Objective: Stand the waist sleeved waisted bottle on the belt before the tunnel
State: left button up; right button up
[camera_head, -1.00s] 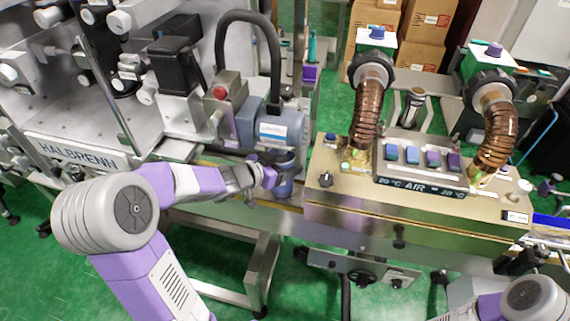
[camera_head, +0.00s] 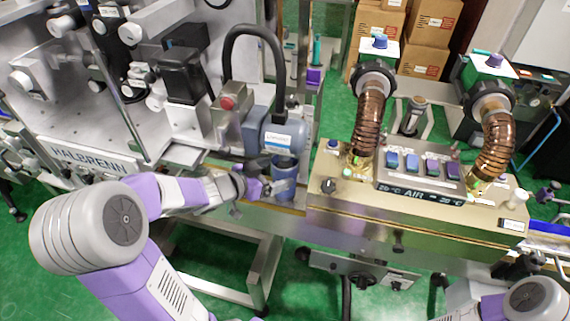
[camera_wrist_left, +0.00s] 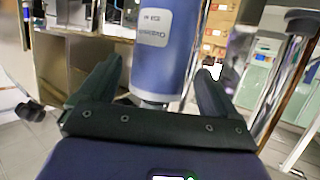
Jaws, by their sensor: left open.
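The waisted bottle (camera_head: 283,178) with a blue sleeve stands upright on the belt, just left of the tunnel's entry end. My left gripper (camera_head: 272,188) is at the bottle's left side. It is open, with one finger at each side of the bottle in the wrist view (camera_wrist_left: 160,82); no firm contact shows. The bottle's top and base are not clear. The tunnel (camera_head: 420,205) is a brass-coloured box. My right gripper is not in view; only part of that arm shows.
A blue-grey motor (camera_head: 283,136) and black hose stand just behind the bottle. The large grey machine (camera_head: 90,150) fills the left. Two brown ribbed ducts (camera_head: 368,125) rise from the tunnel. Cardboard boxes (camera_head: 430,22) stand at the back. Green floor is open in front.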

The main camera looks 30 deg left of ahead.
pick_arm(q)
jog(key=p+v, duration=0.1)
jog(key=v, duration=0.5)
jog(key=shift+p, duration=0.4)
